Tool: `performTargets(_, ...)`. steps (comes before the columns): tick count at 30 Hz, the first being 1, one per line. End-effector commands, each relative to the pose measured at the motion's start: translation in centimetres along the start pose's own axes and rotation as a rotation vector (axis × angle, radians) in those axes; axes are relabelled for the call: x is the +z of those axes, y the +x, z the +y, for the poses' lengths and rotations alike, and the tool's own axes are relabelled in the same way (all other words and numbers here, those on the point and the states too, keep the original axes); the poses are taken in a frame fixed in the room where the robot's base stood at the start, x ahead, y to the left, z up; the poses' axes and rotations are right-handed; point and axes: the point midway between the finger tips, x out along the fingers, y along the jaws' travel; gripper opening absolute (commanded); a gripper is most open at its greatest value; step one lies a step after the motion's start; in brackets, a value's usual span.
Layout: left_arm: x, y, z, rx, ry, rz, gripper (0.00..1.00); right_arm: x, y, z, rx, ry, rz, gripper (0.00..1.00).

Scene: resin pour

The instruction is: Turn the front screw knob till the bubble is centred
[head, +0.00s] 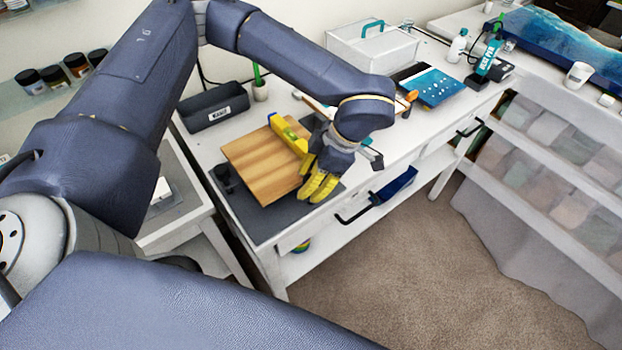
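A wooden board (258,172) lies at the left end of the white workbench, over a dark grey mat (268,224). A yellow spirit level (288,134) rests on the board's far right part, partly behind my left gripper. Its bubble is too small to read. My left gripper (318,188) points down at the board's front right corner, its yellow fingers close together. I cannot tell whether they hold anything. No front screw knob shows; the fingers may cover it. A small black knob-like piece (222,176) stands at the board's left edge. My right gripper is not in view.
A dark grey bin (213,107) and a green-handled holder (260,88) stand behind the board. A blue panel (434,87), white box (372,45) and bottles (457,46) are farther right. Black drawer handles (352,214) jut from the bench front. Carpet in front is clear.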

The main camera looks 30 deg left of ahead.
Motion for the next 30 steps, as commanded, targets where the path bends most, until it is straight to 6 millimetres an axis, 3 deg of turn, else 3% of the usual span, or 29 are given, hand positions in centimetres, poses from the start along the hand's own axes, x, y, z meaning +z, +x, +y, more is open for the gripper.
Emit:
performTargets(4, 0.1, -0.1, 0.1, 0.003, -0.002, -0.004, 0.53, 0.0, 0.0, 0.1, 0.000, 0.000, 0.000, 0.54)
performTargets(14, 0.2, -0.7, 0.2, 0.006, -0.003, -0.008, 0.53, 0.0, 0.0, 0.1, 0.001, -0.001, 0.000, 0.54)
performTargets(30, 0.1, -9.0, 0.2, 0.006, -0.003, -0.007, 0.53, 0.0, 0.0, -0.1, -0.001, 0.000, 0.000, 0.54)
